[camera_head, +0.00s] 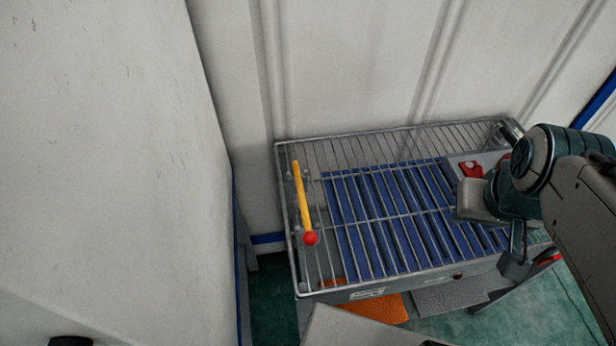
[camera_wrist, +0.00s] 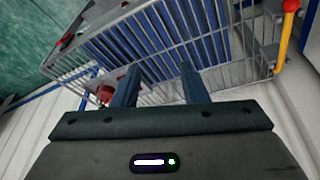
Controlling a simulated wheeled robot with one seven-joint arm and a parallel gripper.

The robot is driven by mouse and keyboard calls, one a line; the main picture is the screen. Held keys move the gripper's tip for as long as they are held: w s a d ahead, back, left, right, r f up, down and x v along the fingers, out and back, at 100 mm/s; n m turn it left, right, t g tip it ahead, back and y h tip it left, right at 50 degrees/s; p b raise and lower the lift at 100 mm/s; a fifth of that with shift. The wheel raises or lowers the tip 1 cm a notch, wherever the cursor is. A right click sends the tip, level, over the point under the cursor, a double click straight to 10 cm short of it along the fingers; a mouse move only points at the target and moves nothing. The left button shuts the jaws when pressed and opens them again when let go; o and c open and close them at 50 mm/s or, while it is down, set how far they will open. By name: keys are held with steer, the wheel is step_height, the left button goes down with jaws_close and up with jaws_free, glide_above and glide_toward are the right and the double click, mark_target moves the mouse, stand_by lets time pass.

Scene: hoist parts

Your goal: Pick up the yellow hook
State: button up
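The yellow hook (camera_head: 301,195) shows as a slim yellow bar with a red ball at its near end. It lies at the left end of a wire rack (camera_head: 281,180). In the head view my arm comes in from the right and the fingertips are hard to make out.
A blue slatted panel (camera_head: 385,225) shows through the rack's wires. A red part (camera_head: 470,170) sits on a grey plate at the rack's right end, close to my arm. Pale walls stand behind and left. An orange piece (camera_head: 380,308) lies below the front edge.

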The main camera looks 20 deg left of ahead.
steer(key=w+a+f+n+g+h, duration=0.1)
steer(key=w+a+n+g, duration=0.1)
steer(key=w+a+n, duration=0.6)
steer(key=n+t+h+b, duration=0.25)
steer(key=n+h, duration=0.25)
steer(key=n, duration=2.7)
glide_toward(300, 197)
steer(key=x, duration=0.4)
steer(key=shift+w+f+g, duration=0.1)
steer(key=shift+w+g, duration=0.05)
steer(key=shift+g, duration=0.3)
steer(key=p+x, duration=0.1)
steer(key=x, duration=0.5)
steer(key=shift+w+d+f, duration=0.2)
steer(key=shift+d+f, duration=0.05)
steer(key=shift+f, duration=0.05)
jaws_close()
